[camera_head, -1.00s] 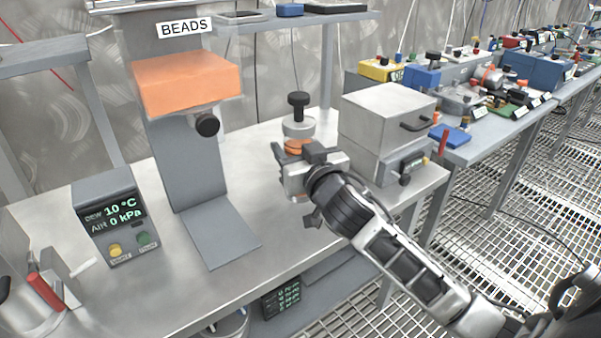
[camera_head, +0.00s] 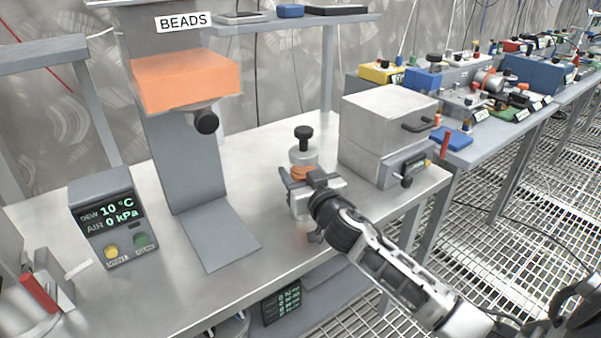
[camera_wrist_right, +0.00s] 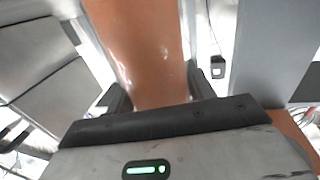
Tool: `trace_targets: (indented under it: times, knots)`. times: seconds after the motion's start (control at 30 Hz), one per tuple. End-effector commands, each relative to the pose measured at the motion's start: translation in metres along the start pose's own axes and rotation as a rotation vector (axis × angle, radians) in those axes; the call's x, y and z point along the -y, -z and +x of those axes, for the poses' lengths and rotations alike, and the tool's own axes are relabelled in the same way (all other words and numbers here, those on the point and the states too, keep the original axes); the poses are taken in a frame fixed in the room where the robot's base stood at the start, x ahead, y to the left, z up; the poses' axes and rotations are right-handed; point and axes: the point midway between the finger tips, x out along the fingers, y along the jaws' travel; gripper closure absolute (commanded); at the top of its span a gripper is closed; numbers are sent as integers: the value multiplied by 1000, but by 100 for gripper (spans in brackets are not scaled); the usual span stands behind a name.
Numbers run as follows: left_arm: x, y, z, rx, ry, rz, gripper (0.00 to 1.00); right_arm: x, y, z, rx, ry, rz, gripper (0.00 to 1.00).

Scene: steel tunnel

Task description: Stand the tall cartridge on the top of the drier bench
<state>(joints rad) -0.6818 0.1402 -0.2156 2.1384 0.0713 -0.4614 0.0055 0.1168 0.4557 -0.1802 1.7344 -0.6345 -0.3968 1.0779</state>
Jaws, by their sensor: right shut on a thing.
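The tall cartridge (camera_head: 303,157) has a black knob, a clear-grey upper part and an orange body. It stands upright in my right gripper (camera_head: 308,187), which is shut around its middle. In the right wrist view the orange body (camera_wrist_right: 140,50) fills the space between the fingers. The drier bench (camera_head: 262,190) is a grey steel table, and the cartridge is over its right part, near the front edge. The gripper hides much of the cartridge's lower part, so I cannot tell whether its base touches the top. My left gripper is not in view.
A grey box with a handle (camera_head: 388,120) stands just right of the cartridge. The BEADS stand with its orange block (camera_head: 185,80) and grey foot plate (camera_head: 215,240) is to the left. A display box (camera_head: 108,215) reads 10 °C and 0 kPa. The bench behind the cartridge is clear.

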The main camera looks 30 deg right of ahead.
Motion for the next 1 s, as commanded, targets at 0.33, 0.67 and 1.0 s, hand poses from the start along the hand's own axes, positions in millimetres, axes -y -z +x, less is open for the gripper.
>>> trace_targets:
  times: [0.33, 0.67, 1.0]
  knots:
    - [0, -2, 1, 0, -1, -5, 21, 0, -3, 0, 0, 0, 0, 25]
    - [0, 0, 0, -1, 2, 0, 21, 0, -1, -15, 2, 0, 1, 25]
    - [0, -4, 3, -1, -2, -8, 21, 0, -2, -87, 2, 0, 3, 25]
